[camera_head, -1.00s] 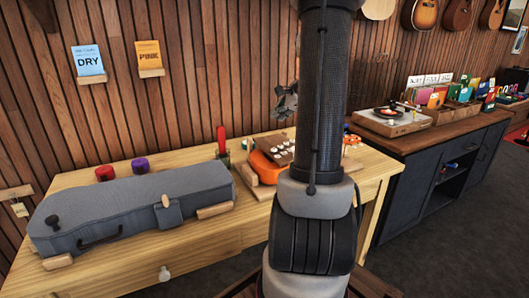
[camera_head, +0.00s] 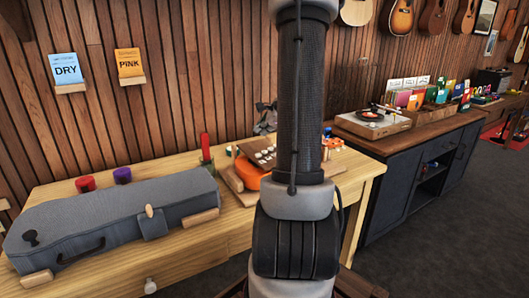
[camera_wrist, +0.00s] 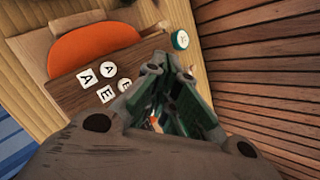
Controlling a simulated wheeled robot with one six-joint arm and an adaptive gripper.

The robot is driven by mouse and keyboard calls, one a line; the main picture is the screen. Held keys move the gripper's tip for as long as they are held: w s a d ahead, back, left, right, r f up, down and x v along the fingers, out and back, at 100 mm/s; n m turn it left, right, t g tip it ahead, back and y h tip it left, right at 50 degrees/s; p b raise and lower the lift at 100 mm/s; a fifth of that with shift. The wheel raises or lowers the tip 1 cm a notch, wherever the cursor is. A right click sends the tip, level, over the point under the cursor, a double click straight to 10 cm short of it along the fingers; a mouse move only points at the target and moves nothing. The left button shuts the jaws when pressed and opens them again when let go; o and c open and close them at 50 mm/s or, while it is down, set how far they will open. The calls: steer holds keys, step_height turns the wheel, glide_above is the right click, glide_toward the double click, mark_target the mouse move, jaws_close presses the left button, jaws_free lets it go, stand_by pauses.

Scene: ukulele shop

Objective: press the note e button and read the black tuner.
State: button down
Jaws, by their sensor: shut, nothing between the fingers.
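A dark wooden board with light buttons (camera_head: 262,152) lies on the wooden bench, partly behind my arm. In the wrist view the board (camera_wrist: 72,88) shows pale square and round pieces. A square piece (camera_wrist: 106,93) reads E, and a round piece (camera_wrist: 124,85) beside it seems to read E. Others read A. My gripper (camera_wrist: 168,74) is shut and empty, its fingertips just right of the E pieces. I cannot tell its height above the board or whether it touches. Further buttons may be hidden behind the fingers. I cannot make out the black tuner in either view.
An orange body (camera_wrist: 94,45) lies against the board. A teal-rimmed round dial (camera_wrist: 180,40) sits near the fingertips, close to the plank wall (camera_wrist: 260,75). A grey instrument case (camera_head: 110,218) fills the bench's left. A dark cabinet with a turntable (camera_head: 372,122) stands to the right.

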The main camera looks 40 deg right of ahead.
steer(key=shift+f, duration=2.35)
steer(key=shift+f, duration=0.4)
steer(key=shift+f, duration=0.5)
stand_by(0.5)
steer(key=shift+r, duration=0.95)
steer(key=shift+r, duration=2.5)
